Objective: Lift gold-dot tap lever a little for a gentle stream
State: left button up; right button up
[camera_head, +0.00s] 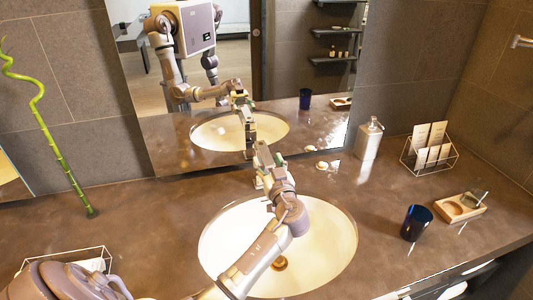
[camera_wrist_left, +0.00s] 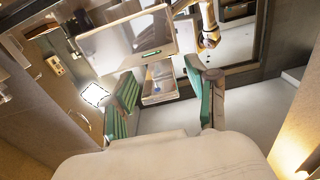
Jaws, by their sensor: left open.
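The tap stands at the back rim of the white oval sink (camera_head: 347,245), mostly hidden behind my left gripper (camera_head: 264,157). Only a small pale part of the tap (camera_head: 258,183) shows below the gripper. My left arm reaches in from the lower left over the sink, with the gripper at the tap. My right gripper is not directly in view.
A large mirror (camera_head: 190,148) stands behind the sink and reflects me. To the right are a soap dispenser (camera_head: 369,139), a wire card rack (camera_head: 451,167), a dark blue cup (camera_head: 416,222) and a wooden tray (camera_head: 447,207). A bamboo stalk (camera_head: 66,165) stands at left.

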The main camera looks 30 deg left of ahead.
aim_at(265, 153)
pick_arm(q)
jog(key=shift+x, duration=1.15)
jog(key=shift+d, duration=0.1)
grip_shut()
